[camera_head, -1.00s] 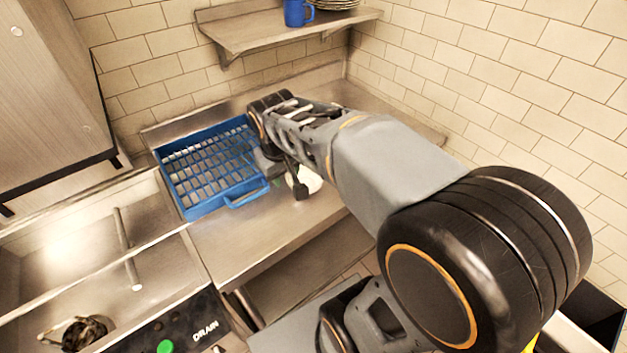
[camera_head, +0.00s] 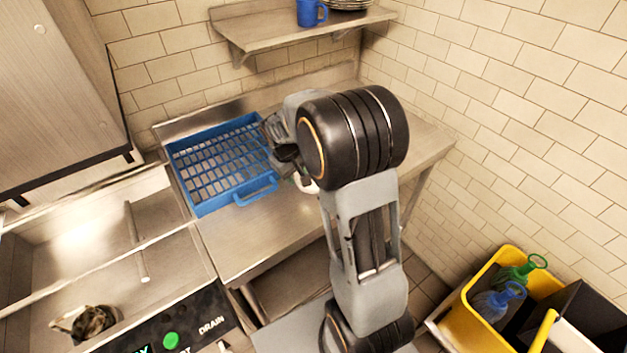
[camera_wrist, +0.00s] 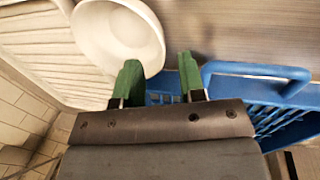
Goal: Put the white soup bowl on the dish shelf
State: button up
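The white soup bowl (camera_wrist: 112,34) is in the upper left of the wrist view, its rim by the left green fingertip. In the head view only a sliver of the bowl (camera_head: 309,187) shows, on the steel counter below my arm. My gripper (camera_wrist: 158,62) is open, with a clear gap between its fingers. The left finger overlaps the bowl's rim in the picture; I cannot tell whether they touch. The head view hides the fingertips. The dish shelf (camera_head: 270,38) is on the back wall, with a blue mug (camera_head: 311,12) and stacked plates (camera_head: 350,3) on it.
A blue dish rack (camera_head: 222,165) stands on the counter left of my gripper; its handle shows near the fingers in the wrist view. A yellow bin (camera_head: 468,318) with bottles is at lower right. The counter's front (camera_head: 262,232) is clear.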

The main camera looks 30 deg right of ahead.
aim_at(299, 184)
jog(key=shift+p+x, duration=0.6)
jog(key=shift+x, duration=2.2)
jog(key=shift+w, duration=0.1)
grip_shut()
